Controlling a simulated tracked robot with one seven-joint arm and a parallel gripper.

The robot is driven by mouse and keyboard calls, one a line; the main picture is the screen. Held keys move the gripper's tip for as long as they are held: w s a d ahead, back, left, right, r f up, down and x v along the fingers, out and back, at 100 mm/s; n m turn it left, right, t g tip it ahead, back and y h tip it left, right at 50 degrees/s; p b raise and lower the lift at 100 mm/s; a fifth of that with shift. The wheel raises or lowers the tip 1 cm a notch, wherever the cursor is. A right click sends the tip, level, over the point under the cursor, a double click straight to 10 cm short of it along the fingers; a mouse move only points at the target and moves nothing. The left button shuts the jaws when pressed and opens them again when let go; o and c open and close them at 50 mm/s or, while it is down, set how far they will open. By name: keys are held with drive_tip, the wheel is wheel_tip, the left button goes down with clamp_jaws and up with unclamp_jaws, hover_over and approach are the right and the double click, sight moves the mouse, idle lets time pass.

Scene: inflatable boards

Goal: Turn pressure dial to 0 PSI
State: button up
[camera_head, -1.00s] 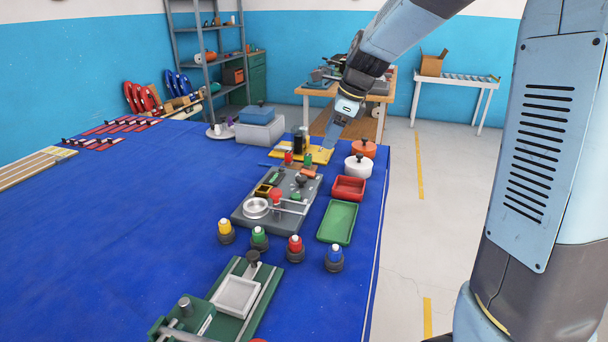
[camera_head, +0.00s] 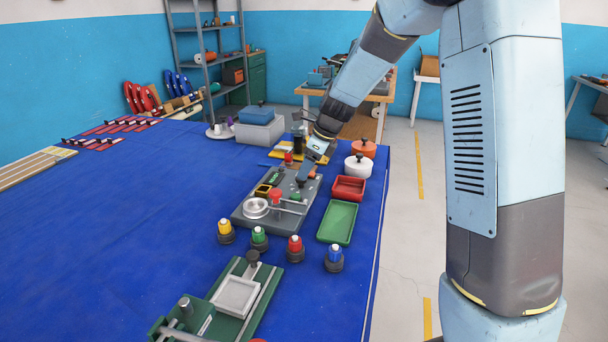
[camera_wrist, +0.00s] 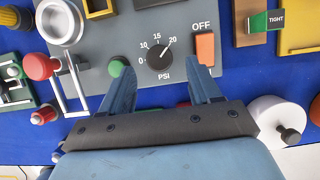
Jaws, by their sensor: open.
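The pressure dial (camera_wrist: 158,56) is a black round knob on the grey panel (camera_wrist: 98,40), marked 0, 10, 15, 20 and PSI in the wrist view. Its light pointer mark points up and to the right, toward the 20 side. My gripper (camera_wrist: 160,74) is open and empty, with one finger to the lower left and one to the lower right of the dial. I cannot tell whether either finger touches it. In the head view my gripper (camera_head: 304,177) is over the far right part of the panel (camera_head: 241,214) and hides the dial.
Beside the dial are a green button (camera_wrist: 117,67) and an orange switch (camera_wrist: 205,48) under OFF. A red-knobbed lever (camera_wrist: 37,66) and a metal ring (camera_wrist: 58,22) are to the left. Red (camera_head: 348,189) and green (camera_head: 337,222) trays lie right of the panel. The blue tabletop's left is mostly clear.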

sight(301, 182)
drive_tip(key=shift+x, duration=1.65)
drive_tip(key=shift+c, duration=0.2)
drive_tip(key=c, duration=1)
